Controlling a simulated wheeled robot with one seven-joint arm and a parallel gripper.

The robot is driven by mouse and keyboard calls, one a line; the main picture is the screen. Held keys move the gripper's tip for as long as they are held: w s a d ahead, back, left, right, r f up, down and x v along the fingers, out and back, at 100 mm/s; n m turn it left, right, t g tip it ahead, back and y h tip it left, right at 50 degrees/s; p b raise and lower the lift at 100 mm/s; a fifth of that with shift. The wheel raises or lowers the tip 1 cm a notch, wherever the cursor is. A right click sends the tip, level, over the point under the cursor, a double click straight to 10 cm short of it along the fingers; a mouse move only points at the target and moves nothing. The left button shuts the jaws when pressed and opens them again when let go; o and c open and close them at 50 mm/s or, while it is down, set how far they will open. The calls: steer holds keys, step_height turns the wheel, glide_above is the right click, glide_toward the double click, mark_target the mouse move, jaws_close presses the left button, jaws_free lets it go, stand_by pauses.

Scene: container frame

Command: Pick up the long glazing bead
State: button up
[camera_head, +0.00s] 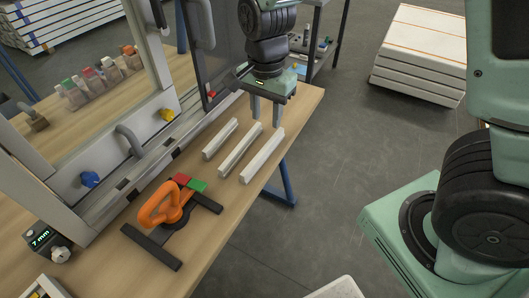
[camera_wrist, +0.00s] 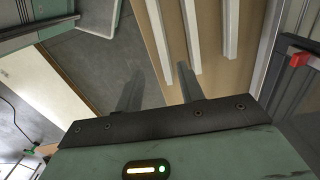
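Three pale glazing beads lie side by side on the wooden workbench. The left bead (camera_head: 220,139) is plainly the shortest. The middle bead (camera_head: 240,150) and the right bead (camera_head: 262,156) look close in length; the right one seems slightly longer and lies nearest the bench edge. My gripper (camera_head: 266,114) points down near the far ends of the middle and right beads. It is open, with two separate fingers. The wrist view shows the gripper (camera_wrist: 159,82) with nothing between its fingers, and pale beads (camera_wrist: 192,36) beyond them. Which bead is which there is unclear.
A window frame (camera_head: 118,172) stands along the bench's left side, with blue and yellow knobs. An orange-handled tool (camera_head: 160,206) with red and green blocks lies in front of the beads. A small digital gauge (camera_head: 47,240) sits front left. Open floor lies right of the bench (camera_head: 310,100).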

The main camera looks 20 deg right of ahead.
glide_above(264, 149)
steer(key=f, duration=0.5)
steer(key=shift+d+f, duration=0.15)
steer(key=shift+d, duration=0.1)
steer(key=shift+a+f, duration=0.15)
steer(key=shift+f, duration=1.2)
steer(key=shift+a+f, duration=0.15)
steer(key=shift+f, duration=1.2)
jaws_close()
